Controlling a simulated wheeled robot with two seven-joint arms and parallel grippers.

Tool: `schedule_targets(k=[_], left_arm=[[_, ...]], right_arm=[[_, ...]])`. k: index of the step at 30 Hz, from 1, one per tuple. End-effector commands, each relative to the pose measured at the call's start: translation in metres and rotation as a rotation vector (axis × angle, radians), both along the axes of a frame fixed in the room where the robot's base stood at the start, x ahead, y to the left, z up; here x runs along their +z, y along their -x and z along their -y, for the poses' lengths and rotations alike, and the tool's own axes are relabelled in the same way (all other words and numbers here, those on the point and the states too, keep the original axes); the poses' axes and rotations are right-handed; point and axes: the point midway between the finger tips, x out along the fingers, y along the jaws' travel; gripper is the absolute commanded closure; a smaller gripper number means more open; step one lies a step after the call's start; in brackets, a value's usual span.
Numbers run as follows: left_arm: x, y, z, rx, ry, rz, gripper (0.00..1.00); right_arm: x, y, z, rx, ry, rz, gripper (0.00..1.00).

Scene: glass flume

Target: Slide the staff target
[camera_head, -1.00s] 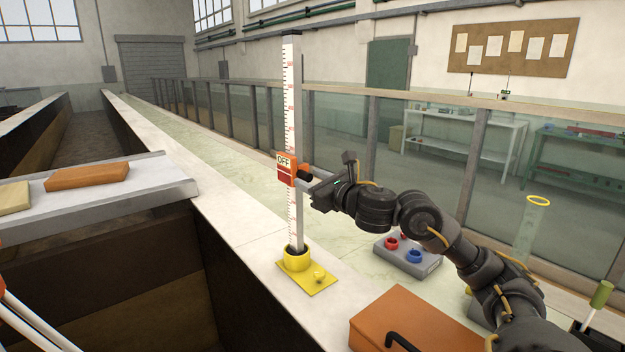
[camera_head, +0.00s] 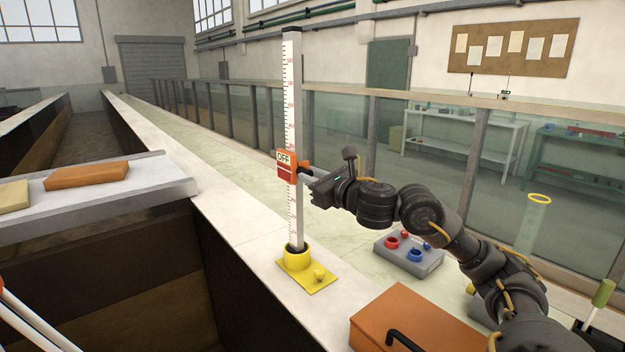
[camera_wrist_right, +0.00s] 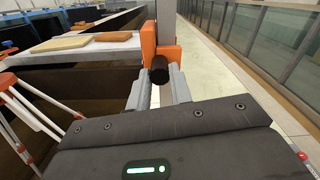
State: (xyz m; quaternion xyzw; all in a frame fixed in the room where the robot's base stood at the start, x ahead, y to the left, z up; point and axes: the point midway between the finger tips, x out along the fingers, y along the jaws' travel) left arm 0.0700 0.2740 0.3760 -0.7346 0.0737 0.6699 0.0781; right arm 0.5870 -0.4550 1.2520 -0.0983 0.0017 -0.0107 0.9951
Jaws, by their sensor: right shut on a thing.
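The white graduated staff (camera_head: 290,110) stands upright in a yellow base socket (camera_head: 297,260) on the flume's pale ledge. The orange staff target (camera_head: 286,174), with a white "OFF" label, sits around the middle of the staff. My right gripper (camera_head: 308,176) comes from the right and is shut on the target's dark knob (camera_head: 303,168). In the right wrist view the target (camera_wrist_right: 160,42) is straight ahead, with the dark knob (camera_wrist_right: 159,70) between the fingertips of the right gripper (camera_wrist_right: 160,80). My left gripper is not seen.
A grey box with red and blue rings (camera_head: 408,255) and an orange toolbox (camera_head: 415,325) stand on the ledge at right. A grey tray (camera_head: 160,178) with an orange block (camera_head: 88,174) is at left. Glass panels (camera_head: 335,125) run behind the staff.

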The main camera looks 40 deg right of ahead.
Motion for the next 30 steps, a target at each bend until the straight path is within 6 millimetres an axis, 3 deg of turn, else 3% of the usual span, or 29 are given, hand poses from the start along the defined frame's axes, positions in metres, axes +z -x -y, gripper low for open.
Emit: schedule_targets(k=[1,6,17,30], left_arm=[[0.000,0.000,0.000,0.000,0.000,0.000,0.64],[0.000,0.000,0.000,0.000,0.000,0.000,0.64],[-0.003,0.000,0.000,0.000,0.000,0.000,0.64],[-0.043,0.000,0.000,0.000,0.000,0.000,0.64]], right_arm=[[0.001,0.000,0.000,-0.001,-0.001,0.002,0.76],[0.001,0.000,0.000,-0.001,-0.001,0.002,0.57],[-0.001,0.006,0.000,0.000,0.002,0.001,0.57],[-0.007,0.072,-0.001,-0.001,0.004,-0.001,0.57]])
